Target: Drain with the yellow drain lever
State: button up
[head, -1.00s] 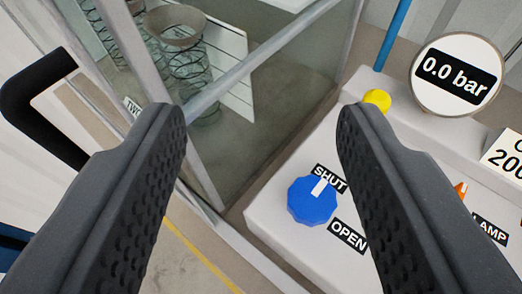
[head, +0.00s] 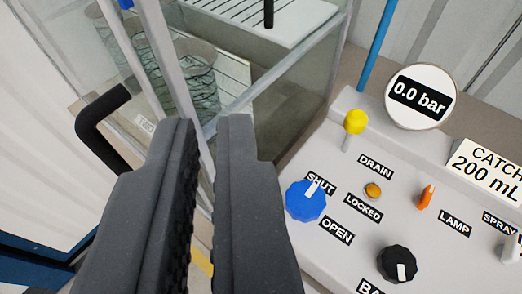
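The yellow drain lever (head: 355,122) has a round yellow knob on a short pale stem. It stands at the back left of the grey control panel, just behind the DRAIN label (head: 376,166). My gripper (head: 205,125) is left of the lever and apart from it. Its two dark fingers are close together with a narrow gap between them, and nothing is held.
A blue knob (head: 306,200) points to SHUT. A small amber part (head: 373,190) is by LOCKED. An orange switch (head: 427,196), a black knob (head: 397,263) and a gauge reading 0.0 bar (head: 421,97) are right. A glass cabinet (head: 290,75) stands behind my fingers.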

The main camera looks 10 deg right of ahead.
jog(key=shift+w+a+r, duration=0.1)
jog(key=shift+w+a, duration=0.05)
grip_shut()
jog(key=m+g+h+p, duration=0.25)
jog(key=m+h, duration=0.65)
jog(key=m, duration=1.6)
send_near(352, 130)
jog(key=shift+g, duration=0.45)
jog(key=x, duration=0.5)
jog(key=shift+w+b, duration=0.25)
jog(key=shift+b, duration=0.1)
jog(key=shift+w+d+r, duration=0.1)
jog(key=shift+w+d, duration=0.3)
jog(key=shift+d, duration=0.05)
jog(key=shift+y, duration=0.3)
